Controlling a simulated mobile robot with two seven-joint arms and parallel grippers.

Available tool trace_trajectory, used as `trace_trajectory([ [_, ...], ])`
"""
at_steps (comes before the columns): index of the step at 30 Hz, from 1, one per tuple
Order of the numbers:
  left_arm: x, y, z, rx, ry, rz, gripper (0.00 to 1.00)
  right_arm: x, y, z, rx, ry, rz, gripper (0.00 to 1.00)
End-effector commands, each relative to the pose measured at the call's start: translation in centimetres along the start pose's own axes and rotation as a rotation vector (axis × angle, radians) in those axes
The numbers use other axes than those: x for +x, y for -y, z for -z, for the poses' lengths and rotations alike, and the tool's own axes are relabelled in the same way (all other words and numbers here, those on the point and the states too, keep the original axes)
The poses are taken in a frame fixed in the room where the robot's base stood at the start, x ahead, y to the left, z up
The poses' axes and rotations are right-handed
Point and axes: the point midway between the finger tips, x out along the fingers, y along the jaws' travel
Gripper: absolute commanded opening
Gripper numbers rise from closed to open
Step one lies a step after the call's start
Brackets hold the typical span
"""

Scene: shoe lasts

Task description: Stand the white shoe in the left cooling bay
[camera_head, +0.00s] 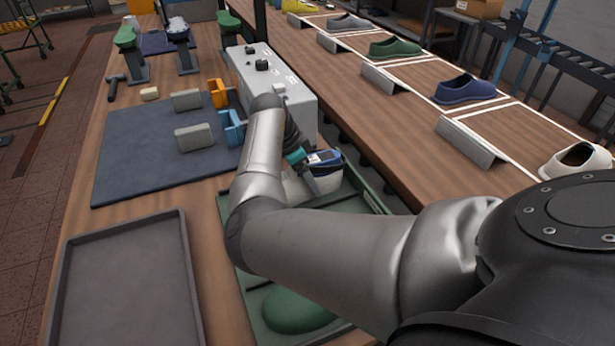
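An arm of mine comes in from the right and reaches down over the green tray (240,276). Its gripper (296,157) is mostly hidden by the wrist; a teal part shows beside a white and blue object (325,174) at the tray's far end. I cannot tell whether they touch or whether the fingers are shut. My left gripper is not in view. No cooling bay is clearly identifiable.
A green rounded piece (296,308) lies in the green tray. An empty grey tray (125,285) is at the front left. A dark mat (135,165) holds grey blocks.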

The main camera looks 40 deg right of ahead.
Motion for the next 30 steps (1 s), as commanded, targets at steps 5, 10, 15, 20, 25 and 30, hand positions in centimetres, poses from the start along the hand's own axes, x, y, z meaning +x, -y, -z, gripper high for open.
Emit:
trace_trajectory([
  [5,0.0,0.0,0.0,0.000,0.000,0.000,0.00,-0.1,0.1,0.1,0.002,-0.003,0.004,0.00],
  [10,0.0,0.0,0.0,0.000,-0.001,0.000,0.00,-0.1,0.1,0.1,0.002,-0.003,0.004,0.85],
  [15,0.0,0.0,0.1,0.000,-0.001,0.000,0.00,0.0,0.1,0.1,0.001,-0.002,0.002,1.00],
  [20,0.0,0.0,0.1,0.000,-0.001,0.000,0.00,0.2,-0.1,-0.1,-0.002,0.002,-0.003,1.00],
  [25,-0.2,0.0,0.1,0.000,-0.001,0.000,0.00,-0.8,0.0,-0.1,-0.002,0.000,0.001,1.00],
  [30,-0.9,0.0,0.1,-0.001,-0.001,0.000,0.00,-4.0,0.1,0.0,0.001,0.001,0.004,1.00],
])
